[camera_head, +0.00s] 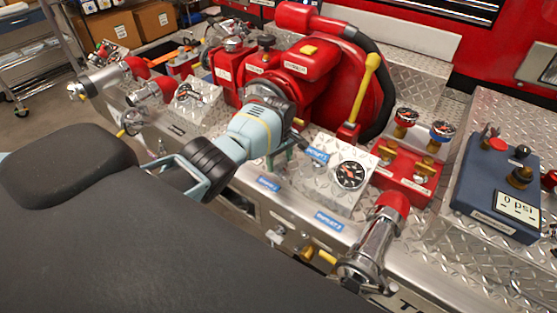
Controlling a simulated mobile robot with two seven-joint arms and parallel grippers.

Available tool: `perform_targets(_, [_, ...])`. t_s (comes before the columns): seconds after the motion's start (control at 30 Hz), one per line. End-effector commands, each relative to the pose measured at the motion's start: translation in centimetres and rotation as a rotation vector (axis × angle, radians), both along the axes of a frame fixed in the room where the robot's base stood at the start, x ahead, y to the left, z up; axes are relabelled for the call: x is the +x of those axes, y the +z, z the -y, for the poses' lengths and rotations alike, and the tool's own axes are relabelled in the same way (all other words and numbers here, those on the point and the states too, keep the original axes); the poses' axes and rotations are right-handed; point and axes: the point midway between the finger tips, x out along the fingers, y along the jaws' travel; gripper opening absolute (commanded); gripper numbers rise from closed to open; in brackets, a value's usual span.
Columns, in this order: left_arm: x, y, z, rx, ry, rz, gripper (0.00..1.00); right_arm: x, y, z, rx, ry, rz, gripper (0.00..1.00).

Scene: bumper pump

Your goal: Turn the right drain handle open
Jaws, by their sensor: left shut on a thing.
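My left arm comes in from the left. Its pale blue wrist hangs over the middle of the metal pump panel (300,190), and the left gripper (286,152) shows only in part, beside the gauge plate. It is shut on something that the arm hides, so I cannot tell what. Under the panel's front edge, left of the right chrome outlet (366,245), are small yellow handles (305,251). They are apart from my left gripper. I cannot tell which is the right drain handle or how it is set. My right gripper is not in view.
A round gauge (349,175) sits on a raised plate. A red pump with a tall yellow lever (364,88) stands behind my wrist. A red valve block (402,174) and a blue box (497,190) stand to the right. Chrome fittings (105,76) are at the left.

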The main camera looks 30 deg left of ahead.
Motion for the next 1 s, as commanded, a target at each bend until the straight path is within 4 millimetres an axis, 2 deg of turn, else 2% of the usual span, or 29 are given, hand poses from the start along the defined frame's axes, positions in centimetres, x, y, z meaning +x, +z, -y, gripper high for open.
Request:
perform_targets(0.4, [0.02,0.03,-0.07,0.001,0.226,0.0,0.35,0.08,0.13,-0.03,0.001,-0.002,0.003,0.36])
perform_targets(1.0, [0.04,0.08,-0.15,0.003,0.272,0.002,0.35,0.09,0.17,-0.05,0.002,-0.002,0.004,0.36])
